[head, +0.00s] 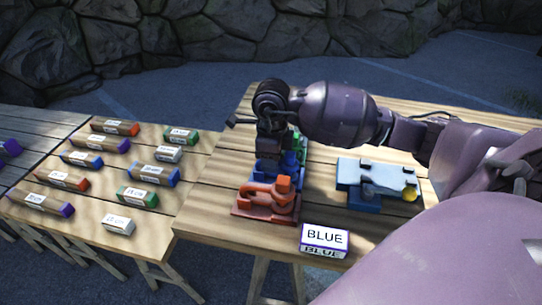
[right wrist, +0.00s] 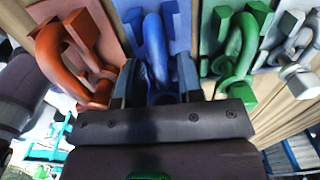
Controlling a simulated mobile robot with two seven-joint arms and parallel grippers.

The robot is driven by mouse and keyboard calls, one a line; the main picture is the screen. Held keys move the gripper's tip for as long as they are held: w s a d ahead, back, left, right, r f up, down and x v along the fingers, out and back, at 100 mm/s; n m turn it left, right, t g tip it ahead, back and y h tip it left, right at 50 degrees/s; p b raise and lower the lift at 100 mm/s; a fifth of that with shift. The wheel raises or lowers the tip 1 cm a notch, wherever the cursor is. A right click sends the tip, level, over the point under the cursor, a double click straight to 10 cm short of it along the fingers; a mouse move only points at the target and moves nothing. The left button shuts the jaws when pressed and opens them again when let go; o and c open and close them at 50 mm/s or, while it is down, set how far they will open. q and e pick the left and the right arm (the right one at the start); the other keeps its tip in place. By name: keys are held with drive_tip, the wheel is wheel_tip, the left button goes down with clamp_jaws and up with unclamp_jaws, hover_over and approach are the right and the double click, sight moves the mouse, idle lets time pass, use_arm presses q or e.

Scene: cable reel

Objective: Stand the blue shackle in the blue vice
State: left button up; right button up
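The blue shackle (head: 266,169) stands in a row of coloured shackles on the right table, on its blue base. It also shows in the right wrist view (right wrist: 157,50). My right gripper (head: 272,156) points down over it, with a finger on either side of it in the right wrist view (right wrist: 155,85). The fingers look open; I cannot tell whether they touch it. A blue fixture with a pale top and a yellow knob, apparently the blue vice (head: 353,200), is to the right. My left gripper is not in view.
The orange shackle (head: 270,197) and green shackle (right wrist: 241,45) stand close on either side. A grey shackle (right wrist: 298,50) is beyond the green one. A box marked BLUE (head: 324,239) lies at the front edge. The left table (head: 100,182) holds several labelled blocks.

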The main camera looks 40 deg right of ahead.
drive_tip(key=c, duration=0.6)
clamp_jaws()
drive_tip(key=shift+r, duration=0.25)
drive_tip(key=shift+r+p, duration=0.5)
drive_tip(key=shift+r, duration=0.35)
drive_tip(key=shift+r+p, duration=0.5)
drive_tip(key=shift+r, duration=1.05)
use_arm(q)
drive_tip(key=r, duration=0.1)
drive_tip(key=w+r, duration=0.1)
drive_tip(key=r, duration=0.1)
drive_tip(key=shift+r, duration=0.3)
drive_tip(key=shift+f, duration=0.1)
